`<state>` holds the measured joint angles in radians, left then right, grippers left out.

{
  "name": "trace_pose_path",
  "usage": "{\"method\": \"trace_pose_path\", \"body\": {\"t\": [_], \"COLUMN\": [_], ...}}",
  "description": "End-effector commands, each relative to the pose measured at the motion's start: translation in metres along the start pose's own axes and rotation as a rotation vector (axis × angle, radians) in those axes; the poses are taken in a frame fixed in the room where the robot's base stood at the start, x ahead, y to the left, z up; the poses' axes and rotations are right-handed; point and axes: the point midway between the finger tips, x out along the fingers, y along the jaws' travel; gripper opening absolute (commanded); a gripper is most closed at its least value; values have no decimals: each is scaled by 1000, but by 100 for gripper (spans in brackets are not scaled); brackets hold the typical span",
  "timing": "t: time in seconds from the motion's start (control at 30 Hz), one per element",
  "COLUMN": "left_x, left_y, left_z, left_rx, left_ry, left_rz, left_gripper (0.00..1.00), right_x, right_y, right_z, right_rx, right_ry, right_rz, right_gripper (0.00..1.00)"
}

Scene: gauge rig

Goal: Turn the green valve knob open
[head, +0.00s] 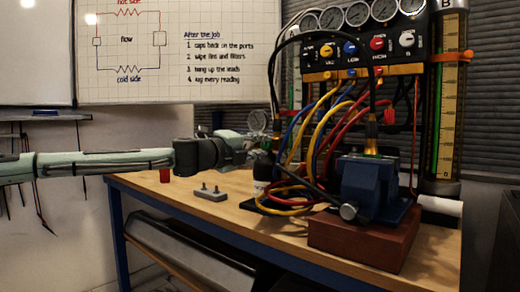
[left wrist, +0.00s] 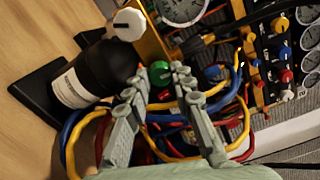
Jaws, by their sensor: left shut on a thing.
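The green valve knob (left wrist: 160,72) shows in the left wrist view between the fingertips of my left gripper (left wrist: 159,76). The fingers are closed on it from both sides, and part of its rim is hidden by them. In the head view my left gripper (head: 254,144) reaches in from the left to the near side of the hose rig, and the knob is too small to make out there. My right gripper is not in view.
A dark bottle (left wrist: 97,75) with a white label stands beside the gripper. Yellow, blue and red hoses (head: 318,135) crowd close by. The gauge panel (head: 365,60) rises behind. A blue vise (head: 368,187) sits on a red-brown block (head: 355,240). The left of the bench is mostly clear.

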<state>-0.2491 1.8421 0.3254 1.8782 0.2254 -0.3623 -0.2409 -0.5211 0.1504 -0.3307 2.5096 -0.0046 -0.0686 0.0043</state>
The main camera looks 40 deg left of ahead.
Motion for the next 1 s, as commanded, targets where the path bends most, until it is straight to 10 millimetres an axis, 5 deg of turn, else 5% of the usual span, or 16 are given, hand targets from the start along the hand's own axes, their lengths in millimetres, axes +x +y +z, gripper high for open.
{"method": "trace_pose_path", "body": {"t": [0.87, 0.9, 1.0], "left_x": [0, 0, 0], "left_y": [0, 0, 0], "left_z": [0, 0, 0], "left_rx": [-148, -148, -148], "left_ry": [0, 0, 0], "left_rz": [1, 1, 1], "left_gripper": [0, 28, 41], "right_x": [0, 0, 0], "right_y": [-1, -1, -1], "right_z": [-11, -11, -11], "right_rx": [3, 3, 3], "right_ry": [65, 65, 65], "right_rz": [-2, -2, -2], "right_gripper": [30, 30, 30]}}
